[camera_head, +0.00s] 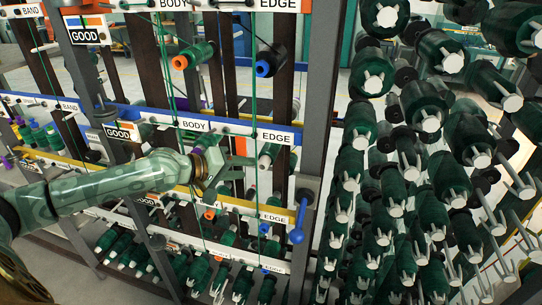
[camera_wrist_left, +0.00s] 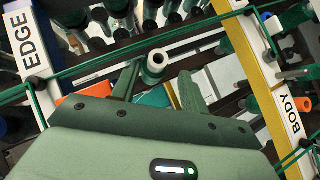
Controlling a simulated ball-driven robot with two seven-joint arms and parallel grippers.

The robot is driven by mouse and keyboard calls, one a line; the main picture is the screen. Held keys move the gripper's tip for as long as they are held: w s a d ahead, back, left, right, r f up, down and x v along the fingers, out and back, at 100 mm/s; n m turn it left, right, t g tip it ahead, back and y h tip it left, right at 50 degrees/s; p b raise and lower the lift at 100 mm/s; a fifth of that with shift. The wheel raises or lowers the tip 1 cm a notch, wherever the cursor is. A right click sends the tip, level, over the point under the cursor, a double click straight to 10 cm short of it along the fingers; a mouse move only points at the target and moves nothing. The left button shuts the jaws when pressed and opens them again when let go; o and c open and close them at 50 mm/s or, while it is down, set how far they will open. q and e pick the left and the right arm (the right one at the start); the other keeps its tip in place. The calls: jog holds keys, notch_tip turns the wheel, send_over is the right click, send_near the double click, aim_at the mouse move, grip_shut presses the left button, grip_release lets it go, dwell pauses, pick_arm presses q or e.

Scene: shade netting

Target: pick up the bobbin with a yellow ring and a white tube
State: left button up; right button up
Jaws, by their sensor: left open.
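A dark green bobbin with a white tube (camera_head: 267,156) sits on the rack under the EDGE label, just right of my left gripper (camera_head: 241,168). In the left wrist view, a bobbin's pale tube end (camera_wrist_left: 156,61) shows between the two fingers of my left gripper (camera_wrist_left: 158,80), near their tips. The fingers are open, with a gap on each side of the tube. I cannot tell if they reach around the bobbin or stop short of it. I cannot make out a yellow ring on it. My right gripper is not in view.
Bobbins with orange (camera_head: 180,62) and blue (camera_head: 264,68) ends hang on the upper row. A blue lever (camera_head: 297,236) juts out at lower right. A dense rack of green bobbins (camera_head: 430,120) fills the right side. Thin green threads cross near the gripper.

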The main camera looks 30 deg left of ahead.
aim_at(261, 167)
pick_arm(q)
jog(key=x, duration=0.6)
jog(key=shift+w+d+r+b, duration=0.1)
jog(key=shift+w+d+b, duration=0.1)
jog(key=shift+b, duration=0.1)
jog(key=shift+s, duration=0.1)
jog(key=c, duration=0.9)
